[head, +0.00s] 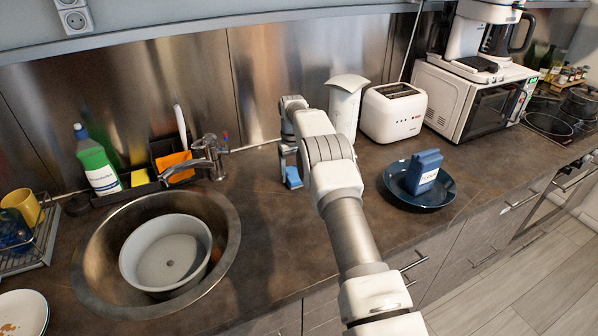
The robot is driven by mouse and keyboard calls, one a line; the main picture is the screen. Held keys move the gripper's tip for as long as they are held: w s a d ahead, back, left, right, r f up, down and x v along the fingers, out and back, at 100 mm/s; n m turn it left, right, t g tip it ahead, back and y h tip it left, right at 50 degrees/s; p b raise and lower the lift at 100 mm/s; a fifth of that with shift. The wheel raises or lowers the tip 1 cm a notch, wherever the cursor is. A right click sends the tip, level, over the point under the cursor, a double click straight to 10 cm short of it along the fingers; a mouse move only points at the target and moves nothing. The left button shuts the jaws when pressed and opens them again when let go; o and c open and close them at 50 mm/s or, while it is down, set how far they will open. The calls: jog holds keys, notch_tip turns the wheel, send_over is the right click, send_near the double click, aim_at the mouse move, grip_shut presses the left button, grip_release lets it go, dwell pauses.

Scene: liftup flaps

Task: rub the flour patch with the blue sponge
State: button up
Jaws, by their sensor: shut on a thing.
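My gripper (289,166) points down over the brown counter, right of the sink and near the back wall. It is shut on the blue sponge (293,178), of which only a small part shows below the fingers. The sponge is at or close to the counter surface; I cannot tell whether it touches. No flour patch can be made out; my arm hides part of the counter to the right of the gripper. A blue flour packet (424,172) leans in a dark blue bowl (437,196) on the right.
The round sink (231,232) holds a grey-white tub (140,262). The tap (211,160) stands left of my gripper. A white container (347,104), toaster (393,113) and microwave (470,103) line the back right. Bare counter (262,235) lies between sink and arm.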

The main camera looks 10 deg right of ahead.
aim_at(270, 188)
jog(key=shift+s+a, duration=0.25)
jog(key=shift+a, duration=0.9)
jog(key=shift+s+a, duration=0.25)
jog(key=shift+a, duration=0.9)
jog(key=shift+s+a+f+b, duration=0.1)
jog(key=shift+s+a+b, duration=0.1)
jog(key=shift+a, duration=0.65)
jog(key=shift+s+a+f+b, duration=0.1)
jog(key=shift+s+a, duration=0.05)
jog(key=shift+a, duration=0.7)
jog(key=shift+r, duration=0.15)
jog(key=shift+r+p, duration=1.85)
jog(key=shift+r, duration=1.15)
notch_tip(270, 188, up, 3)
jog(key=shift+p, duration=1.1)
jog(key=shift+d, duration=0.1)
